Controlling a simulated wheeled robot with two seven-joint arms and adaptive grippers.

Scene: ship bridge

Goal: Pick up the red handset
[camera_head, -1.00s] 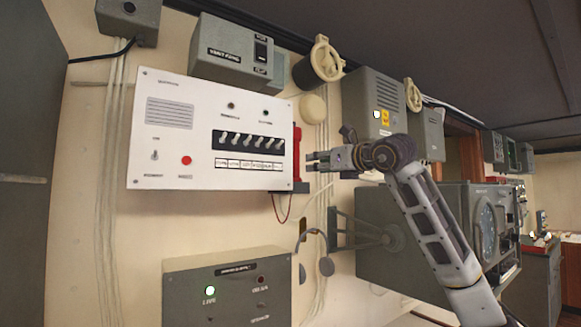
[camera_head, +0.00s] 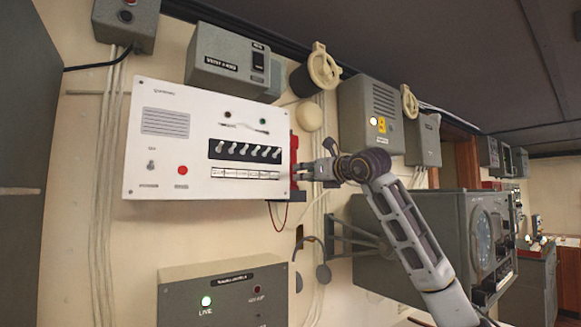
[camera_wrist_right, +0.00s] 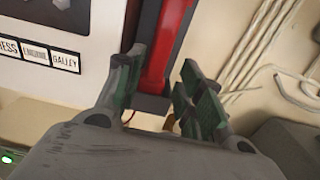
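The red handset (camera_head: 294,151) hangs upright on the right edge of the white intercom panel (camera_head: 160,95). In the right wrist view the handset (camera_wrist_right: 164,45) runs down into a dark bracket (camera_wrist_right: 152,103). My right gripper (camera_head: 298,171) is at the handset's lower part in the head view. In the right wrist view my right gripper (camera_wrist_right: 166,75) is open, with one finger on each side of the handset's lower end. I cannot tell whether either finger touches it. The handset's top is cut off in the wrist view. My left gripper is not in view.
A red cord (camera_head: 279,218) hangs below the handset. A headset (camera_head: 322,272) hangs lower on the wall. A grey console (camera_head: 420,225) stands to the right beside my right arm. A grey box (camera_head: 225,295) with a green light is below the panel.

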